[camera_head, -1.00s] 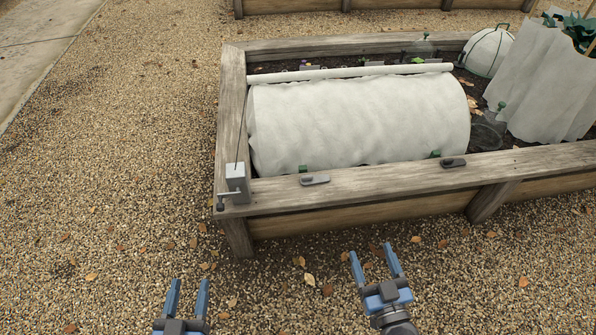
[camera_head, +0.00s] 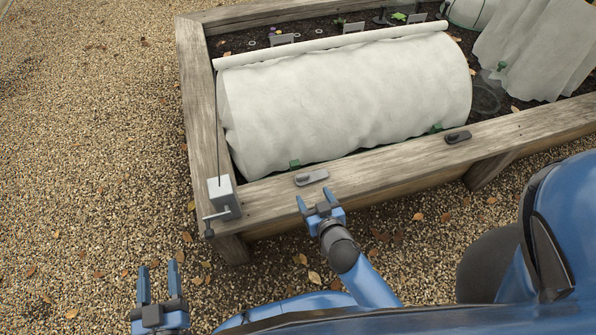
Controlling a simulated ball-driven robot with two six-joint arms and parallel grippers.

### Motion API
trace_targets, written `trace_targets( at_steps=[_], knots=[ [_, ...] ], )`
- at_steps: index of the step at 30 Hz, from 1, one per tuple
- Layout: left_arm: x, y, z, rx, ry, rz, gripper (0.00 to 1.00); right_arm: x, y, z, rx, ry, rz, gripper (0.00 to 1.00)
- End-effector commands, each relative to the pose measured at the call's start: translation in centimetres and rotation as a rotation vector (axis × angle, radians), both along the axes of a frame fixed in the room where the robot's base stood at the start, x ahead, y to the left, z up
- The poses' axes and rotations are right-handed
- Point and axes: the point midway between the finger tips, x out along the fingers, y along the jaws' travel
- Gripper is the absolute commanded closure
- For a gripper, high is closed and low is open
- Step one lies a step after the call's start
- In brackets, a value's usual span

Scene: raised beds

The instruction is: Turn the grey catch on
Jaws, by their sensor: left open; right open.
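The grey catch (camera_head: 311,177) is a small flat lever on the top of the raised bed's front wooden rail (camera_head: 380,170), near its left part. It lies flat, roughly along the rail. My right gripper (camera_head: 315,197) is open and empty, its fingertips just in front of the catch in the picture; I cannot tell whether they touch the rail. My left gripper (camera_head: 158,269) is open and empty over the gravel, left of the bed's front corner.
A darker catch (camera_head: 458,137) sits further right on the rail. A grey box with a crank (camera_head: 222,197) stands on the left corner. A white fabric cover (camera_head: 345,105) with a roll (camera_head: 330,44) fills the bed behind. Open gravel (camera_head: 90,150) lies left.

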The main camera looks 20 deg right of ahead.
Motion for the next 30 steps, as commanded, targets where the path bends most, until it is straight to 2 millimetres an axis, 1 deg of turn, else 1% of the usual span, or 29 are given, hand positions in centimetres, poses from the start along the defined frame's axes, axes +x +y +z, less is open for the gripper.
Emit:
trace_targets(
  at_steps=[5, 8, 11, 21, 27, 30],
  knots=[
    [0.0, 0.0, 0.0, 0.000, 0.001, 0.000, 0.48, 0.3, -0.2, -0.4, 0.028, 0.011, -0.022, 0.28],
    [0.0, 0.0, 0.0, 0.000, 0.001, 0.000, 0.48, 1.0, -0.2, -0.6, 0.034, 0.010, -0.024, 0.28],
    [0.0, 0.0, -0.1, 0.000, 0.000, 0.000, 0.48, 2.2, -0.1, -1.1, 0.033, 0.010, -0.025, 0.28],
    [0.0, 0.0, -0.7, 0.000, 0.000, 0.000, 0.48, 7.1, 0.0, -3.2, 0.033, 0.009, -0.024, 0.28],
    [0.0, 0.0, -1.0, 0.000, 0.000, 0.000, 0.48, 9.1, 0.1, -4.1, 0.033, 0.009, -0.022, 0.28],
    [0.0, 0.0, -1.1, 0.000, 0.000, 0.000, 0.48, 9.6, 0.2, -4.3, 0.033, 0.009, -0.022, 0.28]
  ],
)
